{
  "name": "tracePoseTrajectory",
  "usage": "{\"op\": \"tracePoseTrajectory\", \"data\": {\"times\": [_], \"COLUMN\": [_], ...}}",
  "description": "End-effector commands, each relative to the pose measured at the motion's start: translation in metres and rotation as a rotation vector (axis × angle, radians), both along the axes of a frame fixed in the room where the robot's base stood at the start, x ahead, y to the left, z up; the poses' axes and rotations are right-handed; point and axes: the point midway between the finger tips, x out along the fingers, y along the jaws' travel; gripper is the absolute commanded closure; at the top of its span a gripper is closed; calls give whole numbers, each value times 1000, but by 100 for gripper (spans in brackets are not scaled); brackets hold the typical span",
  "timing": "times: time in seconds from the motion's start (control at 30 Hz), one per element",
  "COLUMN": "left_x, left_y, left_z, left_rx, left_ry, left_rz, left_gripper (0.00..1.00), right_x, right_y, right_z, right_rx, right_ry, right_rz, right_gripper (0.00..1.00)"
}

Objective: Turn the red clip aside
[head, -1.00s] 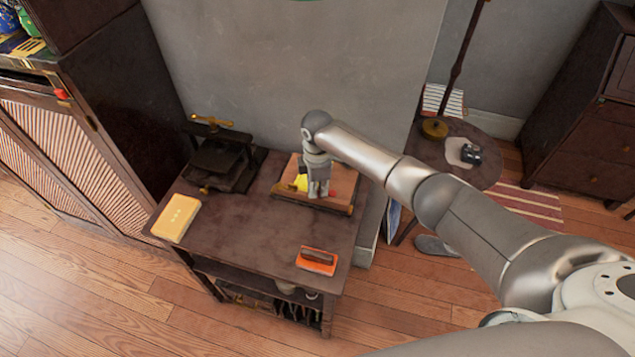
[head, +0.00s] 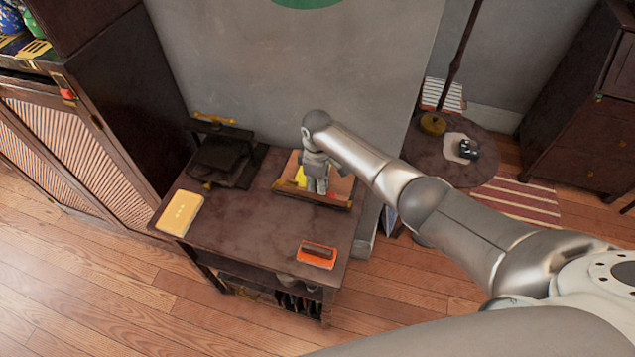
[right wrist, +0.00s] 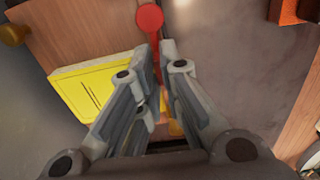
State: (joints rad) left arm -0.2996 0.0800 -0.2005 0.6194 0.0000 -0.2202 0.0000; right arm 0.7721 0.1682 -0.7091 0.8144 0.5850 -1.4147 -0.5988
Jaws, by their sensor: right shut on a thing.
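The red clip (right wrist: 150,17) shows in the right wrist view as a round red head with a thin stem running down between my fingers. My right gripper (right wrist: 159,52) is shut on the stem, and the round head sticks out beyond the fingertips. The lower end of the stem is partly hidden by the fingers. In the head view my right gripper (head: 317,187) points down over a wooden board (head: 340,186) on the dark table, and it hides the clip there. A yellow piece (right wrist: 95,86) lies on the board beside the fingers. My left gripper is not in view.
The dark table (head: 235,225) also bears a black press (head: 220,160) with brass handles, a yellow block (head: 180,214) and an orange brush-like thing (head: 317,254). A wall stands close behind. The table's front middle is clear. A round side table (head: 455,165) stands at right.

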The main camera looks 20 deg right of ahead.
Motion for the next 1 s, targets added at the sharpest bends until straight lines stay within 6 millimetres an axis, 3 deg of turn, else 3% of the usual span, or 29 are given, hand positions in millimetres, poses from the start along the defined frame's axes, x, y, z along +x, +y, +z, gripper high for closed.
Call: {"op": "tracePoseTrajectory", "data": {"times": [0.3, 0.33, 0.5, 0.83, 1.0], "left_x": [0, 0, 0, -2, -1], "left_y": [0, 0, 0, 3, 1], "left_z": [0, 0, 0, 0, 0], "left_rx": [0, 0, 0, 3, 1], "left_ry": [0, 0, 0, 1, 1], "left_rz": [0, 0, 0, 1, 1], "left_gripper": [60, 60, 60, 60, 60], "right_x": [1, 1, 0, 0, 1], "right_y": [-1, -1, -1, 0, 0], "right_z": [0, 0, 0, 1, 13], "right_rx": [-1, -1, -1, 0, 1], "right_ry": [0, 0, -1, 0, -2], "right_rz": [-5, -5, -4, -2, -2], "right_gripper": [100, 92, 71, 71, 71]}}
